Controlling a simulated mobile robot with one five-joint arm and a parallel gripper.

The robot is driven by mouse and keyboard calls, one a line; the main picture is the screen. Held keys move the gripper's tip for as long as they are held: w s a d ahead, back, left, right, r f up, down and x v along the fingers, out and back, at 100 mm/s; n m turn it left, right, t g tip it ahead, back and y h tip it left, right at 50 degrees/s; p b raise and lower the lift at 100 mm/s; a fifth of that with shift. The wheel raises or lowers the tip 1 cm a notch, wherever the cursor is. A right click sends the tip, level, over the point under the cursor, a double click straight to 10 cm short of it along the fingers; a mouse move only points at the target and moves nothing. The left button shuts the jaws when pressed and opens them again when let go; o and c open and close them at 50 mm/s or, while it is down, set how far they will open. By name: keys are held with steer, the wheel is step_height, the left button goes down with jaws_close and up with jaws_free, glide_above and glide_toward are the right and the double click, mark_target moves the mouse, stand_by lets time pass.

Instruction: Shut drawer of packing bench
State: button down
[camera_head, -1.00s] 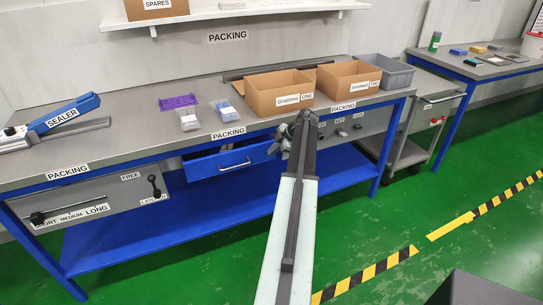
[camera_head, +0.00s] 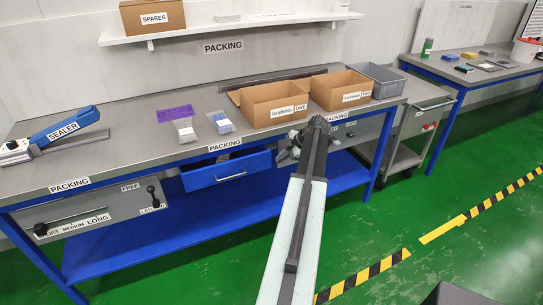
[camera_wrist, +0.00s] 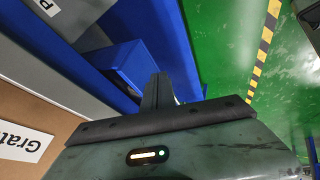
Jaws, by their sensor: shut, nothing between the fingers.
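The packing bench (camera_head: 130,168) has a grey top and a blue frame. Its blue drawer (camera_head: 205,178) stands pulled out under the front edge, with a pale bar handle (camera_head: 230,176) on its front. The drawer's blue side also shows in the wrist view (camera_wrist: 135,68). My gripper (camera_head: 291,146) is in front of the bench, just right of the drawer's front corner. In the wrist view its fingers (camera_wrist: 158,88) are together and empty, close beside the blue drawer. I cannot tell whether they touch it.
Two cardboard boxes (camera_head: 275,106) and a grey bin (camera_head: 376,80) stand on the bench's right side. A sealer (camera_head: 55,135) is at the left. A grey trolley (camera_head: 405,150) is right of the bench. Green floor (camera_head: 400,215) in front is clear.

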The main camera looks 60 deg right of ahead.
steer(key=w+a+b, duration=0.1)
steer(key=w+a, duration=0.2)
steer(key=a, duration=0.6)
steer(key=w+a+b, duration=0.1)
steer(key=w+a, duration=0.1)
steer(key=a, duration=0.7)
steer(key=w+d+f+b, duration=0.2)
steer(key=w+f+b, duration=0.4)
steer(key=w, duration=0.4)
steer(key=shift+f+t+b, duration=0.25)
steer(key=shift+t+b, duration=0.05)
